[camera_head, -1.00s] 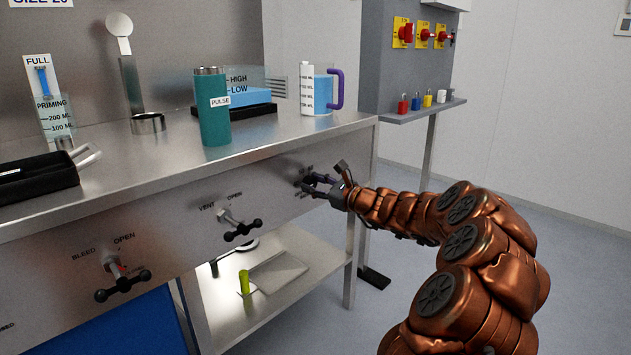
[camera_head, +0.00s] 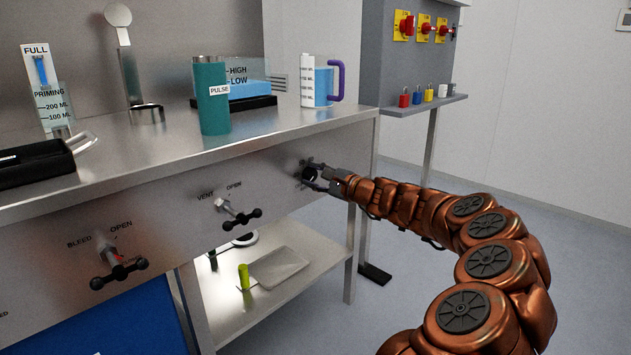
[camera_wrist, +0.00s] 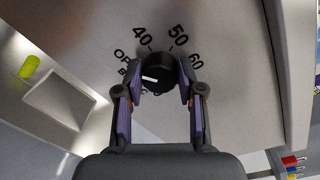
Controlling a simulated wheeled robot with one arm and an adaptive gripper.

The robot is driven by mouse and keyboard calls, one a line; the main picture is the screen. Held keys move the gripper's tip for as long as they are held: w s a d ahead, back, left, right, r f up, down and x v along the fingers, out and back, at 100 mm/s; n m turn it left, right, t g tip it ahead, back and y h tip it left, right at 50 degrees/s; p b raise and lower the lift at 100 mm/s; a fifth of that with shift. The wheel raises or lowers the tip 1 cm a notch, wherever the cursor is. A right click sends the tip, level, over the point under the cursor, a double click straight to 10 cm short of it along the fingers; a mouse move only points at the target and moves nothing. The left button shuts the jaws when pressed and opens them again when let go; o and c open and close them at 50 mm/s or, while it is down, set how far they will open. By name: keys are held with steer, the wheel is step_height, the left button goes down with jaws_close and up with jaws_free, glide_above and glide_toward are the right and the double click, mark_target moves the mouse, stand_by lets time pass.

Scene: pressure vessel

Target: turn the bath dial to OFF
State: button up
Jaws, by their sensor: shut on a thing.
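The bath dial (camera_wrist: 156,72) is a round black knob on the steel front panel. It also shows in the head view (camera_head: 310,174), partly behind my fingers. My gripper (camera_wrist: 162,88) is shut on the dial, one finger on each side. The dial's white pointer line points to the left in the wrist view, below the partly hidden OFF lettering (camera_wrist: 121,56). The numbers 40, 50 and 60 (camera_wrist: 196,61) stand around the dial's upper side. In the head view my gripper (camera_head: 318,178) reaches the right end of the panel.
The VENT handle (camera_head: 240,215) and BLEED handle (camera_head: 118,268) stick out from the panel to the left. A teal PULSE bottle (camera_head: 212,100) and a jug (camera_head: 317,82) stand on the bench above. A lower shelf (camera_head: 300,285) lies beneath.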

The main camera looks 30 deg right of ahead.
steer(key=shift+n+b, duration=0.35)
steer(key=shift+n, duration=0.55)
steer(key=o, duration=1.1)
steer(key=shift+o, duration=0.2)
steer(key=v, duration=1.2)
